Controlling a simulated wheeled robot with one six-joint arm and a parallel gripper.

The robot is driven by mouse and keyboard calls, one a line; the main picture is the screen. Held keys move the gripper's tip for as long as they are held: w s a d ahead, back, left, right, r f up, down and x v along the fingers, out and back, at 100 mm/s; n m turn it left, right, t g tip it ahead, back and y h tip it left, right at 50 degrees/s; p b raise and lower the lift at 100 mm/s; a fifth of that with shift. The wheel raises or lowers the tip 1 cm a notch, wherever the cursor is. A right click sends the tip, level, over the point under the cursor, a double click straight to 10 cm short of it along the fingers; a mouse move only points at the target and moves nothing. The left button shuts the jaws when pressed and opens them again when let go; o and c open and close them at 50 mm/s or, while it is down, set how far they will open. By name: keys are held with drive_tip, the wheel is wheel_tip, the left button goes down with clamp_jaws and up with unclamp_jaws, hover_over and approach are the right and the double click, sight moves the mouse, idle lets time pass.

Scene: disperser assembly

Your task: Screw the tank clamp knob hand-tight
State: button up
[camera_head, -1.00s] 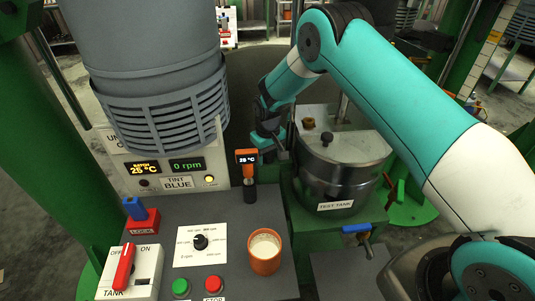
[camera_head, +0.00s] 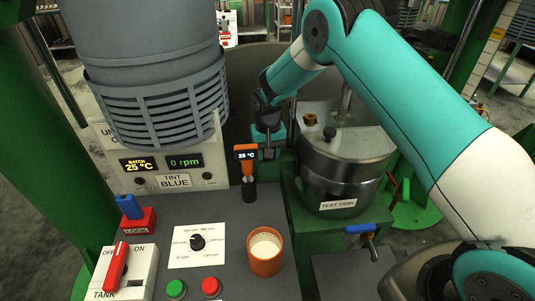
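The steel test tank (camera_head: 345,172) stands upright on a green stand at the right, with its label facing me. I cannot tell whether either is the clamp knob. My gripper (camera_head: 269,152) points down at the tank's left side, behind the orange thermometer. Its fingertips are small and partly hidden, so I cannot tell whether it is shut on anything. The panel lamp marked CLAMP (camera_head: 206,176) looks unlit.
The orange thermometer (camera_head: 247,166) stands close in front of my gripper. A large grey motor housing (camera_head: 155,80) hangs at the left.

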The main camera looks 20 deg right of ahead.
drive_tip(key=o, duration=0.9)
drive_tip(key=shift+r, duration=0.1)
wheel_tip(320, 180, up, 17)
drive_tip(key=b, duration=0.4)
drive_tip(key=shift+r, duration=0.15)
